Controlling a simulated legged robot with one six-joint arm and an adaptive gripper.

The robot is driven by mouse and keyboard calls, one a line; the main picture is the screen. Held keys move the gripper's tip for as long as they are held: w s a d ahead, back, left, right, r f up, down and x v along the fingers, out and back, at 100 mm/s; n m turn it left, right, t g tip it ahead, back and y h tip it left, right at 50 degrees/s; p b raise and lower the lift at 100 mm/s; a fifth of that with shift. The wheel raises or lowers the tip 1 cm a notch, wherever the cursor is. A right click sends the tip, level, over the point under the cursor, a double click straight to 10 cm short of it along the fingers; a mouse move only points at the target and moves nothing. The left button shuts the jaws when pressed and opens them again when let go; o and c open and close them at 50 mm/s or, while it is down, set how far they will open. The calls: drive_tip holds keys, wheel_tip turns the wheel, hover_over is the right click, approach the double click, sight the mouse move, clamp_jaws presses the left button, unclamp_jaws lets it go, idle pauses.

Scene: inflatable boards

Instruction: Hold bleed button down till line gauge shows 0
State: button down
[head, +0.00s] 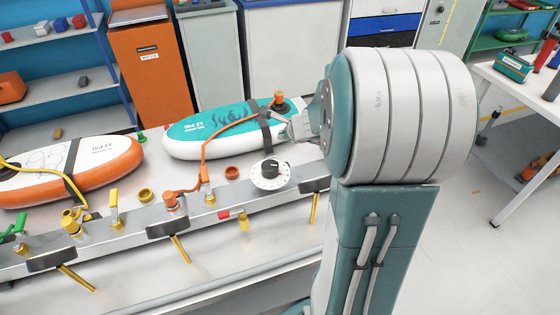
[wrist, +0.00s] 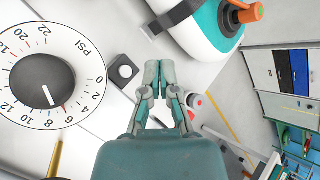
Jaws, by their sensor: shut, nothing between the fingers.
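A round white PSI dial (wrist: 45,85) with a black centre knob is large in the wrist view. The knob's white line points at roughly 6 to 8. The same dial (head: 270,174) stands on the metal rail in the head view. I cannot tell whether it is the line gauge or a setting dial. A small round grey button in a black square mount (wrist: 123,70), possibly the bleed button, sits beside the dial. My gripper (wrist: 158,73) is shut and empty, its tips just right of that button in the picture. In the head view my gripper (head: 299,126) is partly hidden by my arm.
A teal and white board (head: 205,128) lies behind the rail, with an orange hose (head: 203,160) running to its valve. An orange and white board (head: 105,170) lies left.

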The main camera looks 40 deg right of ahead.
drive_tip(key=shift+d+f+m, duration=0.25)
drive_tip(key=shift+d+m, duration=0.05)
drive_tip(key=shift+d, duration=0.2)
drive_tip(key=shift+f, duration=4.4)
drive_tip(key=shift+f, duration=0.2)
drive_tip(key=shift+s+a+f, duration=0.1)
drive_tip(key=shift+s+f, duration=0.05)
drive_tip(key=shift+f, duration=0.05)
